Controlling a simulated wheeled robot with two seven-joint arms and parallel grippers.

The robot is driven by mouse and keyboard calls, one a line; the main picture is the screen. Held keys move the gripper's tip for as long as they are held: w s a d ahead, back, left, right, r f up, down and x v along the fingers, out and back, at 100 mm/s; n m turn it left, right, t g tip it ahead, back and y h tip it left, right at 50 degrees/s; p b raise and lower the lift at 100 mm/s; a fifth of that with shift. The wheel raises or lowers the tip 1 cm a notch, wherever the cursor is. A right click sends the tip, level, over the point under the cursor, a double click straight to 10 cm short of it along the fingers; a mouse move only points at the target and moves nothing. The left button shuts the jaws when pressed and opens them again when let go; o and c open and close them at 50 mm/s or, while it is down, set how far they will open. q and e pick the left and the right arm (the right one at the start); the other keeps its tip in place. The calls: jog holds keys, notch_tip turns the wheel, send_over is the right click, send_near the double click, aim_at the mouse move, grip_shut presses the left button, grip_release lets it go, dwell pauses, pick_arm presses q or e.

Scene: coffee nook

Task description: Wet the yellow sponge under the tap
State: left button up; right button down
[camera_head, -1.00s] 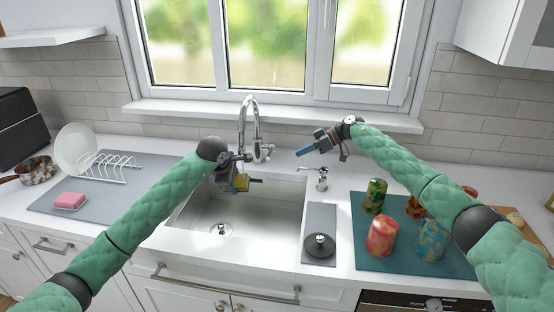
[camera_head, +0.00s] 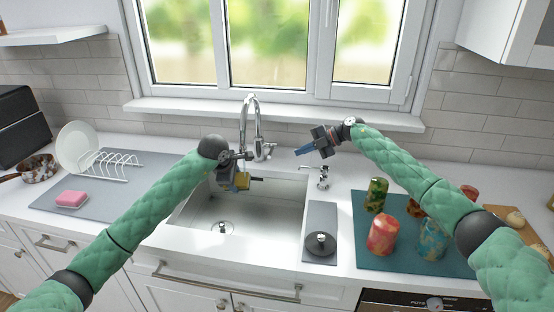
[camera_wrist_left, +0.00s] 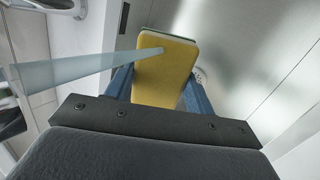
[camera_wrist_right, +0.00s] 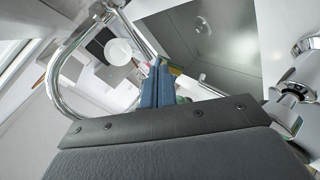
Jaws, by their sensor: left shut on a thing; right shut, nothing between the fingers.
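The yellow sponge (camera_head: 242,181) is held over the sink by my left gripper (camera_head: 240,180). In the left wrist view the sponge (camera_wrist_left: 165,70), with a green back edge, sits between the blue fingers (camera_wrist_left: 158,88). A translucent stream of water (camera_wrist_left: 90,68) runs from the tap spout onto its face. The chrome tap (camera_head: 243,120) stands behind the sink, and its arch (camera_wrist_right: 56,75) shows in the right wrist view. My right gripper (camera_head: 303,150) is shut and empty, right of the tap and its side lever (camera_head: 266,151), apart from them.
A soap dispenser (camera_head: 322,178) stands under my right gripper. Several patterned jars stand on a teal mat (camera_head: 365,255) at right. A pink sponge (camera_head: 72,198) and a dish rack (camera_head: 115,163) are at left.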

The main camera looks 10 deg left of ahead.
aim_at(271, 152)
jog(key=a+f+n, duration=0.4)
jog(key=a+n, duration=0.5)
jog(key=n, duration=1.1)
jog(key=shift+a+f+n+t, duration=0.15)
jog(key=shift+n+t, duration=0.15)
jog(key=shift+n, duration=0.1)
jog(key=shift+w+r, duration=0.15)
jog(key=shift+r, duration=0.6)
